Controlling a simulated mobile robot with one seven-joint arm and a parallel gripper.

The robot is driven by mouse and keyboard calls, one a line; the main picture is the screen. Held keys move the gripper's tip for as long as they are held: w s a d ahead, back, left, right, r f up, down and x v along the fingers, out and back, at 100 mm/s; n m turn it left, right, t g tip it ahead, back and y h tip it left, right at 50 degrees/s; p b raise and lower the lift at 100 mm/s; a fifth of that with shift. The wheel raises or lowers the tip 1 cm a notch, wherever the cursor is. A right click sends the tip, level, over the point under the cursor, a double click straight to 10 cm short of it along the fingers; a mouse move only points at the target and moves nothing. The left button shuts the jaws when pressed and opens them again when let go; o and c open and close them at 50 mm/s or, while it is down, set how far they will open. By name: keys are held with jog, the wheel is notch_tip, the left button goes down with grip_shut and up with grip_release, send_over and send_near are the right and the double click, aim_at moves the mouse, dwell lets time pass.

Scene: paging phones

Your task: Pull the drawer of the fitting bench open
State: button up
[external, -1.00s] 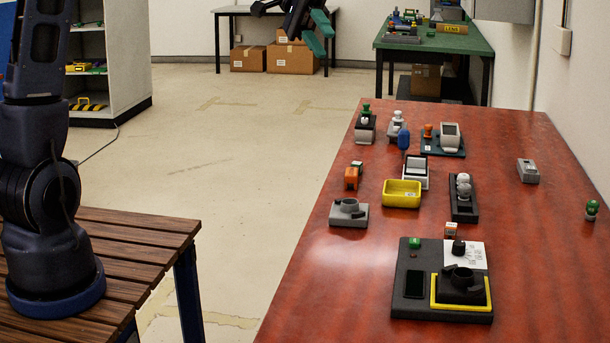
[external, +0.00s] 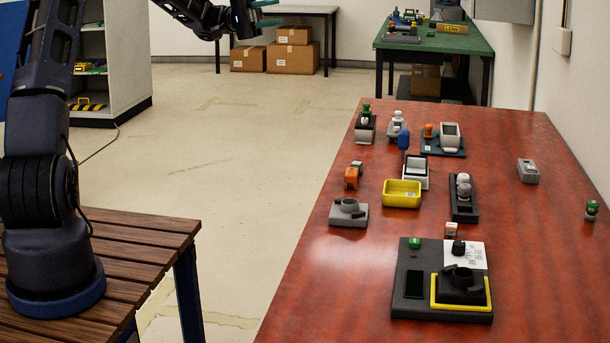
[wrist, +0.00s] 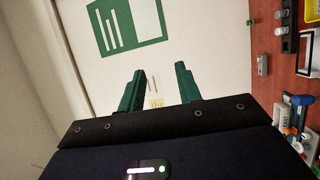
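My gripper (external: 268,13) is high in the air at the top of the external view, left of the red-brown table and in front of the back wall. Its two green fingers are apart with nothing between them; the wrist view shows the same open fingers (wrist: 160,88). No drawer front or handle can be made out in either view. The large red-brown table (external: 545,250) and the green-topped bench (external: 460,43) at the back are in view. I cannot tell which one is the fitting bench.
The red-brown table carries a yellow tray (external: 402,194), a black station with a yellow frame (external: 412,262), a grey fixture (external: 348,213) and several small parts. Cardboard boxes (external: 292,58) stand under a rear table. The floor (external: 250,170) between is clear.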

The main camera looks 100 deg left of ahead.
notch_tip(320, 180, down, 54)
jog(key=r, duration=0.1)
jog(key=x, duration=1)
jog(key=shift+w+f, duration=0.2)
jog(key=shift+w, duration=0.1)
jog(key=shift+d, duration=0.15)
grip_shut()
